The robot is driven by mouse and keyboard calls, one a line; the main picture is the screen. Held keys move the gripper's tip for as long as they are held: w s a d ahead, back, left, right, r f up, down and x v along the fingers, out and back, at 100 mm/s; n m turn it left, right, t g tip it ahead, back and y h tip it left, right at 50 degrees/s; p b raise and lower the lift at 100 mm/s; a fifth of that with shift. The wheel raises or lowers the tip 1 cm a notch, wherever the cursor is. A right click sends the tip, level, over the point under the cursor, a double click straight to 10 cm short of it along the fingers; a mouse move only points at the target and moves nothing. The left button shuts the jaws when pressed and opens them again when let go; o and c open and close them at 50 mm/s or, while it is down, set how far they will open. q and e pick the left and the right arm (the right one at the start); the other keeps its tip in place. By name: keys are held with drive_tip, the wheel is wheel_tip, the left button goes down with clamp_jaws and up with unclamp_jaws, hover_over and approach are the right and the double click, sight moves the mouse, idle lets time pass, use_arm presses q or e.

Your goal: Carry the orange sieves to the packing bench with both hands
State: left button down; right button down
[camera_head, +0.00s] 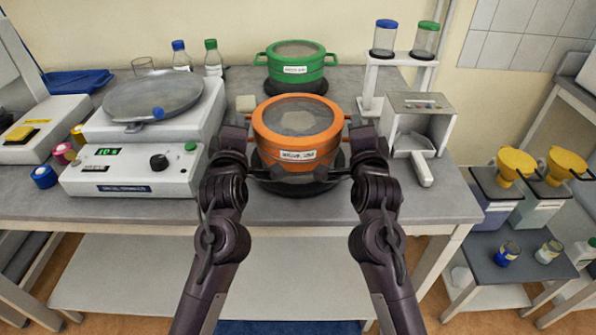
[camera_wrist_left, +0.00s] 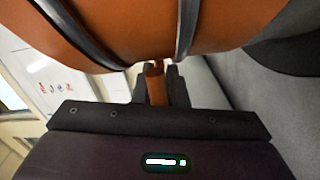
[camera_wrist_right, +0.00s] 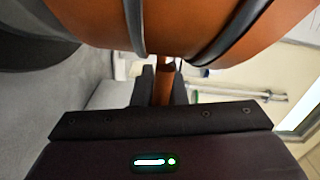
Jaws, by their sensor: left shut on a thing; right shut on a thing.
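The orange sieves (camera_head: 297,128) form a round stack with a white label, centred in the head view above a dark round base on the grey bench. I cannot tell whether they touch the base. Their orange side fills the top of the left wrist view (camera_wrist_left: 130,30) and the right wrist view (camera_wrist_right: 165,22). My left gripper (camera_wrist_left: 157,85) is shut on an orange handle at the stack's left side. My right gripper (camera_wrist_right: 164,85) is shut on the handle at the right side. In the head view both gripper tips are partly hidden by my wrists.
A green sieve stack (camera_head: 296,66) stands behind the orange one. A balance-like device (camera_head: 130,178) is at left; a grey dispenser with a scoop (camera_head: 418,125) and a white stand with two jars (camera_head: 398,62) are at right. Yellow funnels (camera_head: 516,163) stand further right.

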use_arm(q)
drive_tip(key=shift+d+f, duration=0.2)
drive_tip(key=shift+f, duration=0.1)
use_arm(e)
drive_tip(key=shift+a+f, duration=0.15)
drive_tip(key=shift+f, duration=0.15)
use_arm(q)
drive_tip(key=c, duration=1.8)
unclamp_jaws()
use_arm(e)
drive_tip(key=c, duration=1.8)
unclamp_jaws()
use_arm(q)
drive_tip(key=o, duration=0.3)
drive_tip(key=shift+s+a, duration=0.1)
use_arm(e)
drive_tip(key=o, duration=0.3)
drive_tip(key=shift+s, duration=0.1)
use_arm(q)
drive_tip(key=shift+o, duration=0.2)
use_arm(e)
drive_tip(key=shift+o, duration=0.2)
drive_tip(key=shift+s, duration=0.1)
use_arm(q)
drive_tip(key=s, duration=1.2)
use_arm(e)
drive_tip(key=s, duration=1.1)
drive_tip(key=shift+s+d, duration=0.25)
drive_tip(key=shift+s, duration=0.15)
